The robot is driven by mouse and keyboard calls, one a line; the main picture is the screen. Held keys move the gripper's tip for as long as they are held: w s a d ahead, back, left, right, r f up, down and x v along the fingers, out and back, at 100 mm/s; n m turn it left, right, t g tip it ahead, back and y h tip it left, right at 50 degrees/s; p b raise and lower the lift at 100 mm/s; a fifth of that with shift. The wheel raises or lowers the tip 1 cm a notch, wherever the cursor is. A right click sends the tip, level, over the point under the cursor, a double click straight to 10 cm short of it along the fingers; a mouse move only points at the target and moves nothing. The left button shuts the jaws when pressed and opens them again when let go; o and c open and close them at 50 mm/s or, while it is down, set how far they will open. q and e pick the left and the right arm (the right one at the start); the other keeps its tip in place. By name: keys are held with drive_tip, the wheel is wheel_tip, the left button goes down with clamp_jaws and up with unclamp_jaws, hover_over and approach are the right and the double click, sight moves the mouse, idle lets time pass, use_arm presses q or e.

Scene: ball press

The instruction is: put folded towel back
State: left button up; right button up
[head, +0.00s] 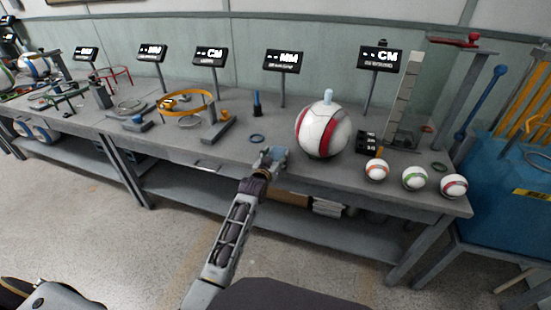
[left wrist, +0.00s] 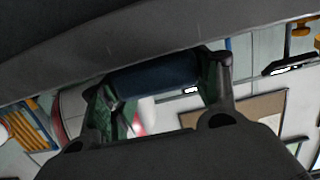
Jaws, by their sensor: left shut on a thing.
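My left gripper (head: 270,158) is at the front edge of the grey workbench (head: 226,148), left of the large white and red ball. In the left wrist view the two fingers of this gripper (left wrist: 157,88) are shut on a dark blue, rounded thing (left wrist: 155,77), which looks like the folded towel. In the head view only a small blue-grey patch of it (head: 279,153) shows at the fingertips. I cannot tell whether it touches the bench. My right gripper is not in view.
The large ball (head: 322,130) stands right of the gripper, and several small balls (head: 376,170) line the right front edge. A blue ring (head: 257,138) lies just behind the gripper. A brown box (head: 289,198) and a white stack (head: 329,207) are on the lower shelf.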

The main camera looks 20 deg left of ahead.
use_arm(q)
drive_tip(key=shift+f, duration=0.15)
drive_tip(key=o, duration=1)
